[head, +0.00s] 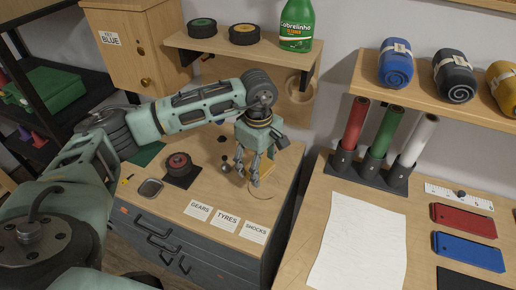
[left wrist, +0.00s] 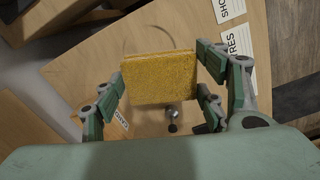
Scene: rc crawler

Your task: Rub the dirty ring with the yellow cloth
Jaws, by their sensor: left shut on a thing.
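My left gripper (head: 256,180) points down over the wooden top of the tool cabinet. It is shut on the yellow cloth (left wrist: 158,78), a thick square pad held between the fingers in the left wrist view. Only a sliver of the cloth shows behind the fingers in the head view. The dirty ring (left wrist: 146,27) is a faint thin circle on the wood; the cloth overlaps and hides part of it. In the head view a faint arc of the ring (head: 262,197) shows just below the fingertips. I cannot tell whether the cloth touches the wood. My right gripper is not in view.
Labels for gears (head: 198,210), tyres (head: 226,220) and shocks (head: 254,232) lie along the cabinet's front edge. A wheel on a dark stand (head: 180,165) and a small metal tray (head: 150,188) are left of the gripper. A green cleaner bottle (head: 297,27) stands on the shelf behind.

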